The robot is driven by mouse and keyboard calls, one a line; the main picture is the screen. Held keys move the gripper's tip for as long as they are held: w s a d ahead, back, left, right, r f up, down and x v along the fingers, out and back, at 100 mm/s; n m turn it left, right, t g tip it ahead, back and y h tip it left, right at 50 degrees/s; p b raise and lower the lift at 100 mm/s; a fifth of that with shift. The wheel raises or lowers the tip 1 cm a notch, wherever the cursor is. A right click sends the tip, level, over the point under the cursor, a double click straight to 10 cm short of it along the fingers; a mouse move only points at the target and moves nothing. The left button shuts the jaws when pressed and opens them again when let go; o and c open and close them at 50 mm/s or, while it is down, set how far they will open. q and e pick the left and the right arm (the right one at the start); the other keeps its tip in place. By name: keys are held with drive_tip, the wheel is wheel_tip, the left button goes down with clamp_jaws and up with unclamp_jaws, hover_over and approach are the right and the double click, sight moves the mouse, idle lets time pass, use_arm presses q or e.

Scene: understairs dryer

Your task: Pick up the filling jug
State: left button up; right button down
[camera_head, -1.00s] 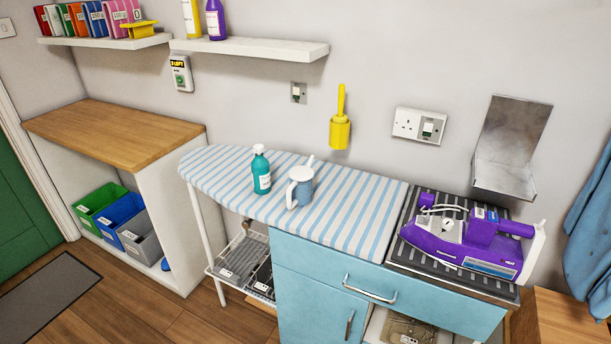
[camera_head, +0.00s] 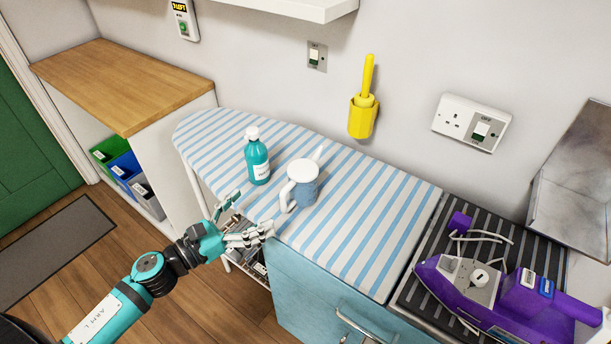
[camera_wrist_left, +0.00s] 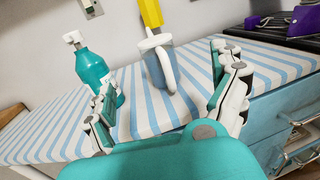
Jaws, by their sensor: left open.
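The filling jug (camera_head: 304,190) is a small blue-grey jug with a white lid and a white handle. It stands upright on the striped ironing board (camera_head: 380,215), its handle towards my left gripper. In the left wrist view the jug (camera_wrist_left: 157,62) shows ahead, between the open fingers and beyond their tips. My left gripper (camera_head: 248,218) is open and empty at the board's front edge, just short of the jug and apart from it. It also fills the lower part of the left wrist view (camera_wrist_left: 168,95). My right gripper is not in view.
A teal bottle (camera_head: 257,160) with a white cap stands left of the jug, close to it. A purple iron (camera_head: 490,290) rests on a dark ribbed pad at the right. A yellow holder (camera_head: 363,115) hangs on the wall behind. The board right of the jug is clear.

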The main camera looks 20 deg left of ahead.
sight(285, 186)
use_arm(q)
drive_tip(key=x, duration=0.2)
drive_tip(key=p+x, duration=0.1)
drive_tip(key=x, duration=0.1)
drive_tip(key=shift+r, duration=0.35)
drive_tip(key=p+x, duration=0.1)
drive_tip(key=x, duration=0.3)
drive_tip(key=shift+w+d+f, duration=0.15)
drive_tip(key=shift+w+f, duration=0.05)
drive_tip(key=shift+w, duration=0.15)
drive_tip(key=shift+w+d+f+p, duration=0.1)
drive_tip(key=shift+w+d+p, duration=0.15)
drive_tip(key=shift+w+p, duration=0.15)
drive_tip(key=shift+w+d, duration=0.1)
drive_tip(key=shift+w, duration=0.2)
drive_tip(key=x, duration=0.1)
drive_tip(key=p+x, duration=0.1)
drive_tip(key=x, duration=0.1)
drive_tip(key=shift+w+r+p, duration=0.35)
drive_tip(key=shift+w, duration=0.15)
drive_tip(key=shift+w+d+f, duration=0.15)
drive_tip(key=shift+w+d, duration=0.1)
drive_tip(key=shift+w, duration=0.1)
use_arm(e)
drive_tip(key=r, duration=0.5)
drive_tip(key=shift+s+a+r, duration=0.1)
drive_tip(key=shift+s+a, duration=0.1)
use_arm(q)
drive_tip(key=shift+s, duration=0.1)
